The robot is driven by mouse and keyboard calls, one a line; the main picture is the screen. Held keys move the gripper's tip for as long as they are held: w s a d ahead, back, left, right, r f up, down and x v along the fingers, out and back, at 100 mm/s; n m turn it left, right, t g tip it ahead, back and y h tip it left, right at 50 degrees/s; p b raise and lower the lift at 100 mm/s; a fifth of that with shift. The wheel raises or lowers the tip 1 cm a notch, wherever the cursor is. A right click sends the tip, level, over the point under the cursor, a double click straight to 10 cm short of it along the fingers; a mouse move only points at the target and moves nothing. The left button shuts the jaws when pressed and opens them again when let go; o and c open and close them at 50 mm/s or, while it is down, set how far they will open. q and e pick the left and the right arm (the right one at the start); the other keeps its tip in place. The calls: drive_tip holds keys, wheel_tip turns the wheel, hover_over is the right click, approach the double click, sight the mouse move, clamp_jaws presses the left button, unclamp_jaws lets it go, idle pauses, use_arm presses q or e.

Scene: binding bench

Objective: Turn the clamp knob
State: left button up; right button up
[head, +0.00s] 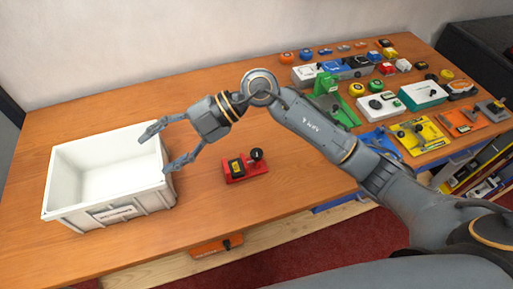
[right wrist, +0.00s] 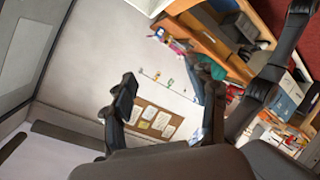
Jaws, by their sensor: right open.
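A small red fixture (head: 246,172) sits on the wooden bench, right of the white bin. It carries a black knob (head: 257,155) on an upright post and a dark block with a yellow label. I cannot tell for sure that this is the clamp knob, as other fixtures here also carry black knobs. My right gripper (head: 156,153) is open and empty, above the bench near the bin's right rim, left of the red fixture and apart from it. Its spread fingers also show in the right wrist view (right wrist: 165,103), with no bench object between them. My left gripper is out of view.
The white bin (head: 150,184) stands at the left, apparently empty. Several devices, including a green press (head: 327,103) and a yellow plate (head: 421,138), crowd the right. Bare wood surrounds the red fixture.

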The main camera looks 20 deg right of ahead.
drive_tip(key=w+d+f+m+h, duration=0.2)
drive_tip(key=w+d+f+h, duration=0.2)
drive_tip(key=d+f+h, duration=0.4)
drive_tip(key=m+t+h, duration=0.1)
drive_tip(key=m+h, duration=0.2)
drive_tip(key=h, duration=0.2)
approach(257, 152)
drive_tip(key=f+p, duration=0.1)
drive_tip(key=f, duration=0.3)
drive_tip(key=f+p, duration=0.2)
drive_tip(key=f, duration=0.2)
drive_tip(key=shift+s+a+f, duration=0.15)
drive_tip(key=shift+a+f, duration=0.05)
drive_tip(key=shift+f, duration=0.1)
drive_tip(key=c, duration=1.2)
